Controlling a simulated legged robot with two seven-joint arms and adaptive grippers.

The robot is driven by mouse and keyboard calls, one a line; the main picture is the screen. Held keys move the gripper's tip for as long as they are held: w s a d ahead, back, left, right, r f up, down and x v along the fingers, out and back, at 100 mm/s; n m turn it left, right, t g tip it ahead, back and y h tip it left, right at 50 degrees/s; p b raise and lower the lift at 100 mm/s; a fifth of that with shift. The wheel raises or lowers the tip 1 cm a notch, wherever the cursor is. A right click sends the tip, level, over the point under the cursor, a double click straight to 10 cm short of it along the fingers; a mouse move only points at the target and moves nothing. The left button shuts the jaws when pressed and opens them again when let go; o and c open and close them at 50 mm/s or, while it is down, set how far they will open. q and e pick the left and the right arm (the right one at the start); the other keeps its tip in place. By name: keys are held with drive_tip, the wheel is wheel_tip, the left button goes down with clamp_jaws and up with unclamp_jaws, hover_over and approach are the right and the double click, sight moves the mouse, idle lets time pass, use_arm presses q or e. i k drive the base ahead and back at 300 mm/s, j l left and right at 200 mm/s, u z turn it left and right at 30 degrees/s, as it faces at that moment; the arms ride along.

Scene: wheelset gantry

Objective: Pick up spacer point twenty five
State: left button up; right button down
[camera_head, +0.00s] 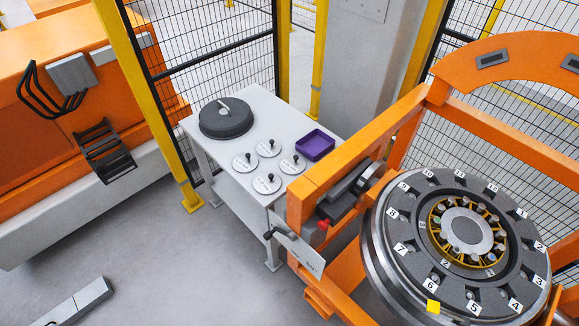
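Several round white discs with black knobs stand on a white table in the middle of the view. One is at the back (268,149), one at the left (245,163), one at the right (293,165) and one at the front (267,184). They look like the spacers. Their markings are too small to read, so I cannot tell which is point twenty five. Neither of my grippers is in view.
The white table (262,104) also bears a dark round lidded part (226,118) and a purple tray (315,144). An orange gantry frame (340,160) with a numbered wheel (405,262) stands close at the right. Mesh fencing (215,70) is behind. Grey floor (180,260) is open at front left.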

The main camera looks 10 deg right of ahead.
sight(292, 164)
drive_tip(key=j+z, duration=0.1)
drive_tip(key=z, duration=1.55)
drive_tip(key=j+z, duration=0.4)
drive_tip(key=k+j+z, duration=0.1)
drive_tip(key=j+z, duration=0.35)
drive_tip(key=k+j+z, duration=0.15)
drive_tip(key=j+z, duration=0.25)
drive_tip(key=k+j+z, duration=0.2)
drive_tip(key=j+z, duration=0.2)
drive_tip(key=k+j+z, duration=0.25)
drive_tip(key=z, duration=0.15)
drive_tip(key=j, duration=0.1)
